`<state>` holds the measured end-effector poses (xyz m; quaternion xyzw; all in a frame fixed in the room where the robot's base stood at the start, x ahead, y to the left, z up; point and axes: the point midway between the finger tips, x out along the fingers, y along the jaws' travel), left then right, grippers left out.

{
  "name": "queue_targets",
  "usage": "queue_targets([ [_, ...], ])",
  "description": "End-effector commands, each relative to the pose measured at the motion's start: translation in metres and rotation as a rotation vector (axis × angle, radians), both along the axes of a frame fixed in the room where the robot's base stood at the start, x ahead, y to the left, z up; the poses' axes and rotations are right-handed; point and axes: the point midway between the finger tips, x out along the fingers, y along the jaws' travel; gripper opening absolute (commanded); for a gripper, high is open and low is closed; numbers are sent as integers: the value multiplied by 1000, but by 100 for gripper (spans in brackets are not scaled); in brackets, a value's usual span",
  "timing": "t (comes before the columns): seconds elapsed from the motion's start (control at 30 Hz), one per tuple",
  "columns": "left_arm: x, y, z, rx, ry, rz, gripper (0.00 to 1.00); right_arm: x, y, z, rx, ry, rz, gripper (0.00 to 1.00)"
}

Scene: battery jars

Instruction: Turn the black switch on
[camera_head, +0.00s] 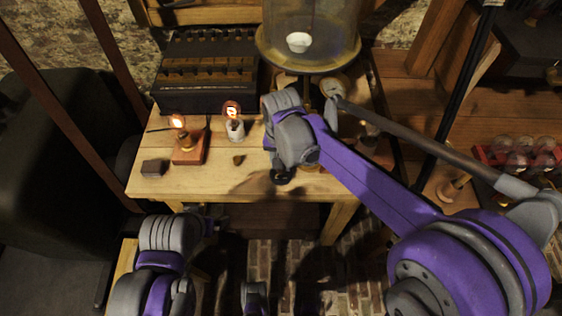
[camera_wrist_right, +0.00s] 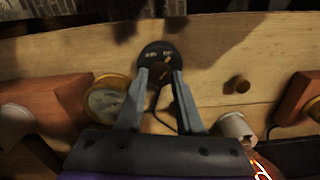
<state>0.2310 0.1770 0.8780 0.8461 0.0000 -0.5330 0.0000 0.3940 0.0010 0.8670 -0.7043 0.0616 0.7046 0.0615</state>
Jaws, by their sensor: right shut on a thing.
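The black switch (camera_wrist_right: 157,52) is a round dark disc with small pale markings, on the wooden table near its front edge. In the right wrist view my right gripper (camera_wrist_right: 159,80) reaches over it, a finger on either side of its dark central part, and is shut on it. The markings are too small to read, and I cannot tell which way the switch is set. In the head view the right gripper (camera_head: 281,176) is at the table's front, and the arm hides most of the switch. Of my left arm only links show, at the lower left.
Two glowing bulbs stand left of the gripper, one on a wooden base (camera_head: 188,150), one on a white holder (camera_head: 236,130). A dark battery box (camera_head: 205,100) and a large glass jar (camera_head: 310,30) are behind. A brass-rimmed dial (camera_wrist_right: 108,100) sits close beside the switch.

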Motion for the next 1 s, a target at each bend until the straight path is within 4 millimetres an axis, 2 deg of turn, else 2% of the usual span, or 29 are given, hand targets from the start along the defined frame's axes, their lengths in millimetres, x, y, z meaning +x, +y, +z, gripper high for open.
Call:
queue_targets([
  [0.67,0,0,0,0,0,0,93,1,0,1,0,-2,-68,0],
  [0.7,0,0,0,0,0,0,93,1,0,1,0,-2,-67,38],
  [0.87,0,0,0,0,0,0,93,0,0,1,0,-1,-67,66],
  [1.0,0,0,0,0,0,0,93,0,0,0,0,-1,-66,66],
])
